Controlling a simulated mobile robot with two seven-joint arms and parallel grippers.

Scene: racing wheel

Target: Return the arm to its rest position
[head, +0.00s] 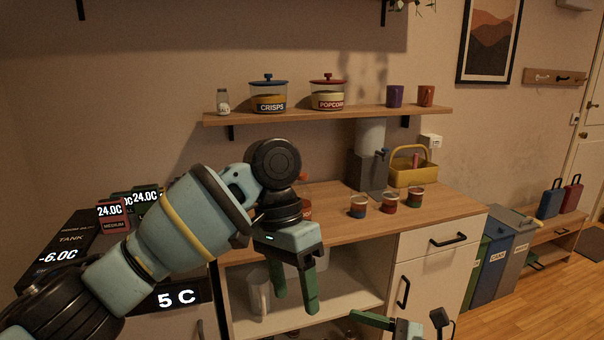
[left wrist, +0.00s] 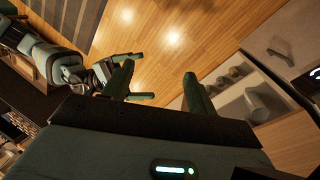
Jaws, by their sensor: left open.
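My left arm reaches in from the left in the head view, bent over in front of the counter. My left gripper (head: 296,300) points down in front of the open shelf under the counter. Its two green fingers are apart with nothing between them. In the left wrist view the left gripper (left wrist: 157,72) also shows empty, with wooden floor beyond it. My right gripper (head: 382,322) is low at the bottom edge of the head view, partly cut off. In the left wrist view the right gripper's fingers (left wrist: 146,77) look apart and empty.
The wooden counter (head: 450,205) carries several small jars, a drink dispenser (head: 368,170) and a yellow basket (head: 412,172). A pitcher (head: 258,293) stands on the open shelf below. A wall shelf (head: 300,115) holds jars and cups. Bins (head: 500,262) stand right; floor there is clear.

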